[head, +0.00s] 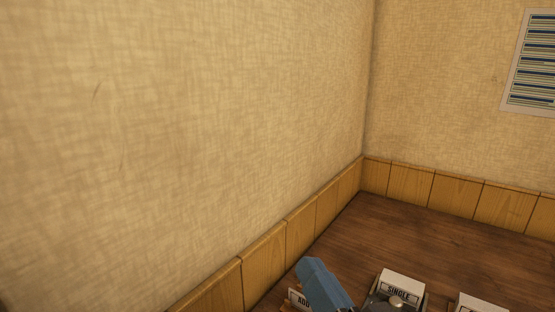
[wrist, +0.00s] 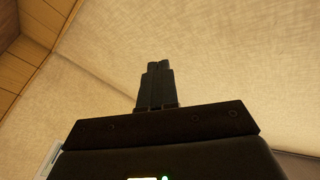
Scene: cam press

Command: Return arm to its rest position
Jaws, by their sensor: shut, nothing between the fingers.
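My gripper (wrist: 158,66) shows in the wrist view as two dark fingers pressed together, shut with nothing between them. The fingers stand out against a pale textured surface and touch nothing that I can see. I cannot make out my gripper in the head view. At the bottom of the head view, a blue angular piece (head: 321,282) rises over the wooden surface; I cannot tell what it belongs to.
A dark wooden surface (head: 430,240) runs into a corner, edged by light wood panels (head: 410,185). A striped chart (head: 532,65) hangs right.

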